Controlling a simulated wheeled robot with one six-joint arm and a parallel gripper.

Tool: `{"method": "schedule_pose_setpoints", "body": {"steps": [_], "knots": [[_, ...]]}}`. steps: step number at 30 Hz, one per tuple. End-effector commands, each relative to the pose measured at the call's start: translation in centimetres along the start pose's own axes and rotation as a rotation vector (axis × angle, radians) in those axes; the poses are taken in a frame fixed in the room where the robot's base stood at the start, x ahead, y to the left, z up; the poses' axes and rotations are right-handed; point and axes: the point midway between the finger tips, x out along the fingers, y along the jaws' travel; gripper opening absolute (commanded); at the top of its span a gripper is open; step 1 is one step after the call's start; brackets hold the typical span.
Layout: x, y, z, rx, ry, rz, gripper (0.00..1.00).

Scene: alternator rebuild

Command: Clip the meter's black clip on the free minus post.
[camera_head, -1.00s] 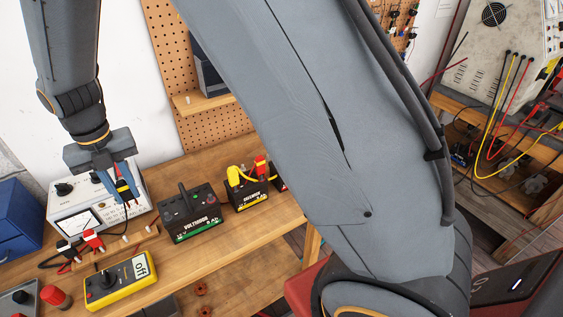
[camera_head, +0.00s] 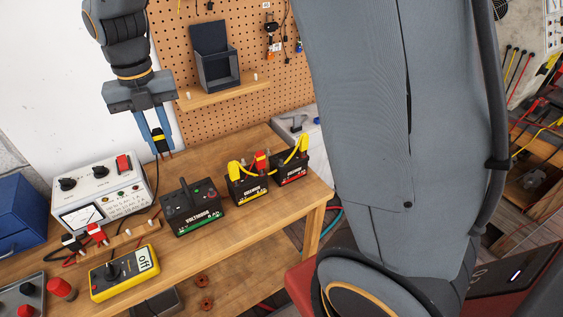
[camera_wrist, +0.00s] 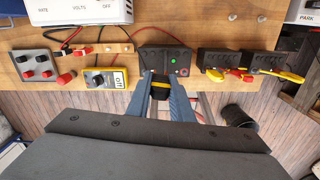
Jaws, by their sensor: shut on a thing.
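My gripper (camera_head: 161,146) is shut on a black clip with a yellow band (camera_head: 159,138), held in the air above the bench; the clip also shows in the wrist view (camera_wrist: 160,87). Its lead is hard to trace. The yellow meter (camera_head: 125,276), its display reading "off", lies on the bench below. Two black batteries (camera_head: 249,191) (camera_head: 293,170) stand at right, with yellow clips or leads (camera_head: 235,172) and a red clip (camera_head: 262,161) on top. A black box labelled VOLTMANN (camera_head: 190,210) stands left of them. I cannot make out a minus mark or which post is free.
A white instrument (camera_head: 104,190) with a dial stands at the back left. Black (camera_head: 71,243) and red (camera_head: 97,234) clips sit on a wooden strip beside it. A red knob (camera_head: 61,289) is front left. A pegboard (camera_head: 265,75) with a shelf stands behind. Bench front is partly clear.

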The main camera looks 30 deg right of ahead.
Motion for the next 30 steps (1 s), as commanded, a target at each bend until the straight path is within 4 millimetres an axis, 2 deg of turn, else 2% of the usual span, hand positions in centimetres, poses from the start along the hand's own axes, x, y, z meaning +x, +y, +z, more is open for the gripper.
{"method": "schedule_pose_setpoints", "body": {"steps": [3,30], "knots": [[0.0,-2.9,0.1,0.038,0.001,0.0,0.09],[0.0,-23.1,0.4,0.301,0.0,0.0,0.09]]}}
